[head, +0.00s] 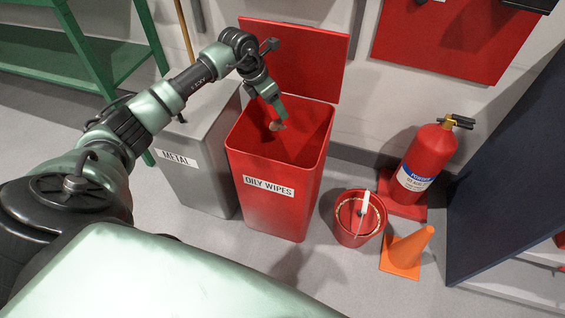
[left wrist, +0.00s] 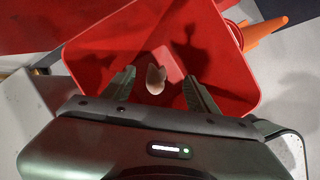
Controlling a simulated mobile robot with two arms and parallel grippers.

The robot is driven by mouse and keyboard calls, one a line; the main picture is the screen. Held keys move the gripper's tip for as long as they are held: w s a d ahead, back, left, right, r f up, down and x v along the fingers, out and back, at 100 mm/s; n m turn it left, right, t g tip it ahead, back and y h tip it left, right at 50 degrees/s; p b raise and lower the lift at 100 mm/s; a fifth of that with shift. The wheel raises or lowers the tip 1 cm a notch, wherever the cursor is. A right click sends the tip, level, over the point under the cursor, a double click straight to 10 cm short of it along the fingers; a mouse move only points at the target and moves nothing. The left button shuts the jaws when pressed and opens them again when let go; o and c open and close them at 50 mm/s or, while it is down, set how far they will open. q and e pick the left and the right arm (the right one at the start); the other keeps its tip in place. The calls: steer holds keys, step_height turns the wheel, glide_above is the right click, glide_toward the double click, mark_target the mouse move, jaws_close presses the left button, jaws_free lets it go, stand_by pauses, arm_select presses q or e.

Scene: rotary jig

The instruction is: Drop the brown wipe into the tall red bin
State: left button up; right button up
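The tall red bin (head: 262,215), labelled "OILY WIPES", stands with its lid up against the wall. In the left wrist view its red rim and walls (left wrist: 235,75) surround the fingers. My left gripper (head: 276,115) points down into the bin's mouth. In the left wrist view my left gripper (left wrist: 162,90) has its fingers wide apart. The small pale brown wipe (left wrist: 156,80) shows between and beyond the fingertips, with gaps on both sides. In the head view the wipe (head: 277,126) is just below the gripper, inside the bin's opening. My right gripper is not in view.
A grey bin (head: 190,165) labelled "METAL" stands directly left of the red bin. A red bucket (head: 357,222), an orange cone (head: 408,250) and a fire extinguisher (head: 427,160) stand to the right. A dark panel (head: 510,180) bounds the far right.

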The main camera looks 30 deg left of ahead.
arm_select(q)
steer(key=shift+r, duration=0.2)
steer(key=p+v, duration=0.1)
steer(key=v, duration=0.6)
steer(key=shift+r, duration=0.15)
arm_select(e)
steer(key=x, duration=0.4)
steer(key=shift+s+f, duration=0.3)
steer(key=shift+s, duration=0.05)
arm_select(q)
steer(key=shift+s, duration=0.1)
